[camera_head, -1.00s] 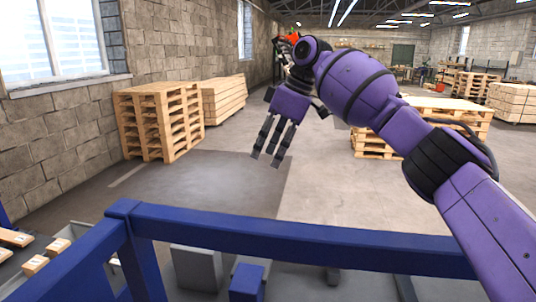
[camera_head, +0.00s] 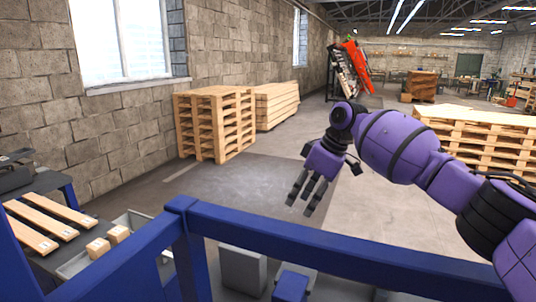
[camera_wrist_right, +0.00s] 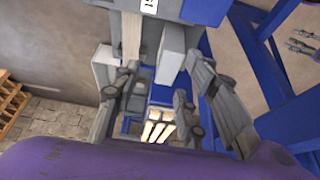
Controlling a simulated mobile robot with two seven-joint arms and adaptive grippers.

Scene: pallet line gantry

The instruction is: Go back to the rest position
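My right gripper (camera_head: 302,207) is purple with grey fingers. In the head view it hangs in the air past the blue rail, fingers pointing down, with nothing between them. In the right wrist view its fingers (camera_wrist_right: 160,100) stand apart, with background showing between them. My right arm comes in from the right edge with its elbow bent.
A blue rail (camera_head: 300,238) crosses the front. At the left, wooden slats (camera_head: 28,228) lie on a dark bench, beside a grey tray (camera_head: 70,266) with small wooden blocks (camera_head: 97,248). Pallet stacks (camera_head: 215,125) stand by the wall. Open floor lies between.

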